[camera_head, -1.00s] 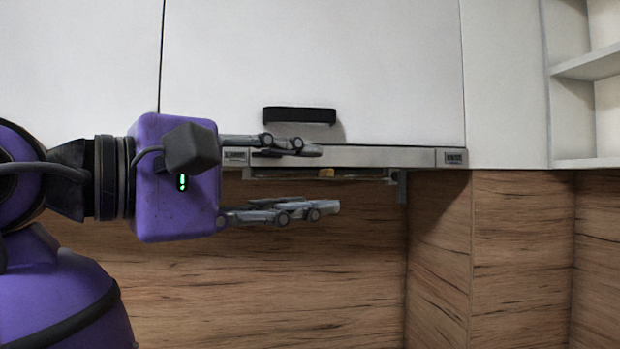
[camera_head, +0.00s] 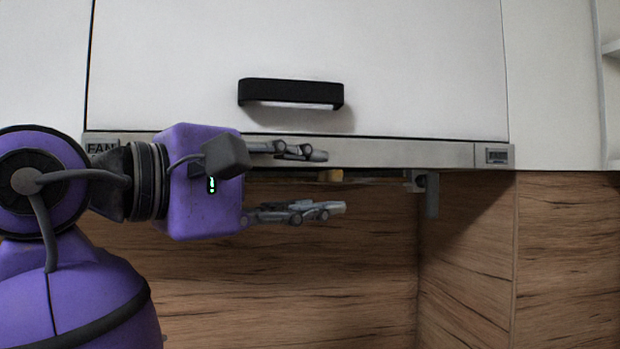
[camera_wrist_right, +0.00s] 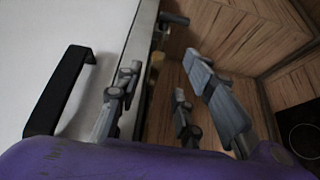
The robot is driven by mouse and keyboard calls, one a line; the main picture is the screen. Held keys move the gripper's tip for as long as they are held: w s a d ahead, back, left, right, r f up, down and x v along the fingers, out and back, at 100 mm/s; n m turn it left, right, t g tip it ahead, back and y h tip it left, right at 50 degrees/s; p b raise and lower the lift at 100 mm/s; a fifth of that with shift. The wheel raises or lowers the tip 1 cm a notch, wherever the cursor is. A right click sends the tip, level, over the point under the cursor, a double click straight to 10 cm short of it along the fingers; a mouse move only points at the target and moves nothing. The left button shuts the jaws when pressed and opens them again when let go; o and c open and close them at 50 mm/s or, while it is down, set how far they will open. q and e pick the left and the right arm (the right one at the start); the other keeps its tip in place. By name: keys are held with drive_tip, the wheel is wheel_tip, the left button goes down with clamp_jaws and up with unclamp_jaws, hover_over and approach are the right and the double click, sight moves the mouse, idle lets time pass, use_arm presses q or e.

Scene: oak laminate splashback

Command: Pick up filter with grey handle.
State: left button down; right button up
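Under the range hood's front strip (camera_head: 400,153), a grey piece (camera_head: 432,192) hangs at the right end; it looks like the filter's grey handle. A grey piece also shows at the top of the right wrist view (camera_wrist_right: 173,19). The filter's body is mostly hidden under the hood, seen nearly edge-on. My right gripper (camera_head: 334,182) is open and empty, fingers pointing right, one near the hood strip and one below it. Its tips are left of the grey piece, apart from it. In the wrist view the spread fingers (camera_wrist_right: 160,65) show. My left gripper is not in view.
A white cabinet door with a black handle (camera_head: 291,93) is above the hood. A small tan knob-like part (camera_head: 331,175) shows under the hood, behind the fingers. Wood splashback (camera_head: 330,270) lies below. A dark cooktop (camera_wrist_right: 300,130) shows at right in the wrist view.

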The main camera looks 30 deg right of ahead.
sight(328, 176)
drive_tip(key=x, duration=0.4)
drive_tip(key=shift+w+d+r, duration=0.2)
drive_tip(key=shift+w+r, duration=0.05)
drive_tip(key=shift+r, duration=0.05)
drive_tip(key=shift+c, duration=0.3)
clamp_jaws()
